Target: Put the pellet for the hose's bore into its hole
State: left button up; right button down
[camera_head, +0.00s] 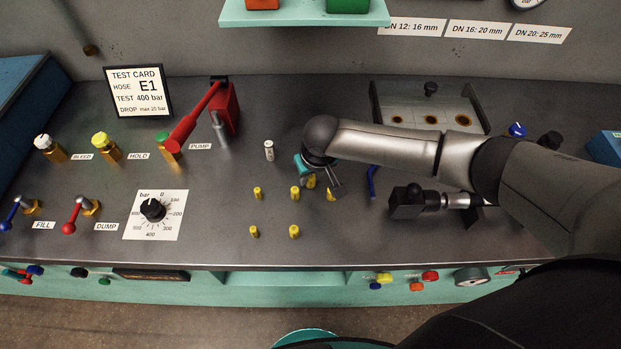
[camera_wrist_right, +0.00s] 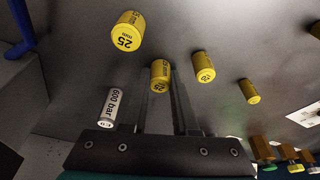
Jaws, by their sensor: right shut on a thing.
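My right gripper (camera_head: 318,186) is low over the bench, right of the middle. One close to the fingers (camera_wrist_right: 127,33) reads 25 mm. The plate with three dark holes (camera_head: 430,104) is at the back right, partly behind my right arm. The test card (camera_head: 138,91) names hose E1. My left gripper is out of view.
A white 600 bar pellet (camera_head: 269,150) stands left of the gripper. Bore labels (camera_head: 478,30) hang on the back wall. A red pump lever (camera_head: 195,118), valves and a pressure dial (camera_head: 153,210) fill the left. A black block with a metal fitting (camera_head: 407,203) is right of the gripper.

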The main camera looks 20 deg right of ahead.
jog(key=shift+r, duration=0.1)
dwell(0.5)
notch_tip(320, 180, up, 20)
jog(key=p, duration=0.3)
jog(key=shift+m, duration=0.6)
jog(key=s+d+b, duration=0.1)
jog(key=b, duration=0.5)
jog(key=s+d+f+b, duration=0.1)
jog(key=s+b, duration=0.1)
jog(key=b, duration=0.4)
jog(key=shift+s+d, duration=0.25)
jog(key=shift+d, duration=0.15)
